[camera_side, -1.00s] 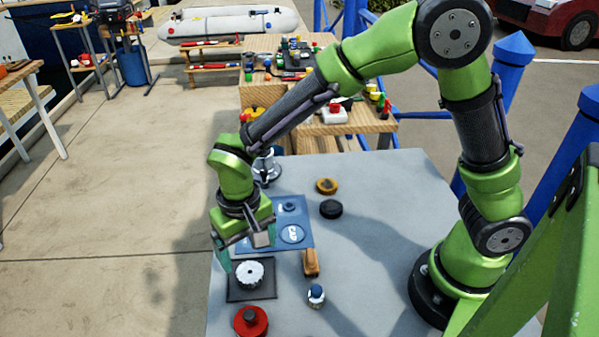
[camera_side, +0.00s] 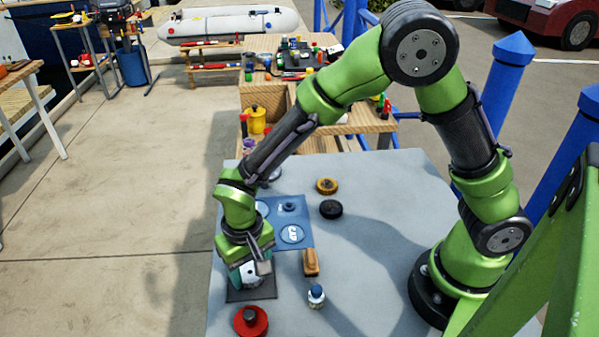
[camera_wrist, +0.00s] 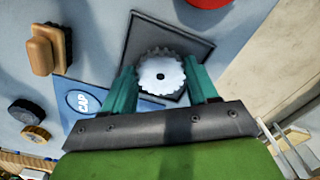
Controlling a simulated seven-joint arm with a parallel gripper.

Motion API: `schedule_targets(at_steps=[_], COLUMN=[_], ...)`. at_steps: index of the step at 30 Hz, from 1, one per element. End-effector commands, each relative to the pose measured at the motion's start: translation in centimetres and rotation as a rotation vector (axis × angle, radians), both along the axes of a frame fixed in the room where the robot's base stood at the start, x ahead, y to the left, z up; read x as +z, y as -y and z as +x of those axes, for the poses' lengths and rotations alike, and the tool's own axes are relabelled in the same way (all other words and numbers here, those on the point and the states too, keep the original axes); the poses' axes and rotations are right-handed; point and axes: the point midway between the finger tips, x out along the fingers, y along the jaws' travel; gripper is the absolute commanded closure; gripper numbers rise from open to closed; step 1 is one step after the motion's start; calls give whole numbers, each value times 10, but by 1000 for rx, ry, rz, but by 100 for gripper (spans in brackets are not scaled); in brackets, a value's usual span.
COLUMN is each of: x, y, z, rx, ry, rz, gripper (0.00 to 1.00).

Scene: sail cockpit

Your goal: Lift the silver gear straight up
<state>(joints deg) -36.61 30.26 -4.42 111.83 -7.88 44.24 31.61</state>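The silver gear (camera_wrist: 161,74) is a toothed disc with a dark centre hole. It lies over the dark square pad (camera_wrist: 139,36), seen in the wrist view. My gripper (camera_wrist: 163,82) has its two teal fingers on either side of the gear, with the fingers apart. The fingertips reach close to the gear's edges; I cannot tell whether they touch it. In the side view my gripper (camera_side: 247,279) is low over the dark pad (camera_side: 258,293), and its fingers hide most of the gear.
A red round knob (camera_side: 251,321) is in front of the pad. A wooden-handled brush (camera_side: 311,263) and a small blue-and-white bottle (camera_side: 316,296) stand to the right. A blue CAP mat (camera_side: 300,238) lies behind. Black (camera_side: 330,209) and yellow-brown (camera_side: 327,186) discs lie further back.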

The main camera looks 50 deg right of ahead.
Motion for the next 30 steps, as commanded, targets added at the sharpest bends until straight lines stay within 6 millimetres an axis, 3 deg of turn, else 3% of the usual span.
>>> schedule_targets(at_steps=[1,4,13,24,30], x=[0,0,6,74,97], y=[0,0,-1,0,0], z=[0,0,1,1,1], rx=[0,0,0,0,0], ry=[0,0,4,6,3], rz=[0,0,2,4,2], gripper=[62,78,78,78,78])
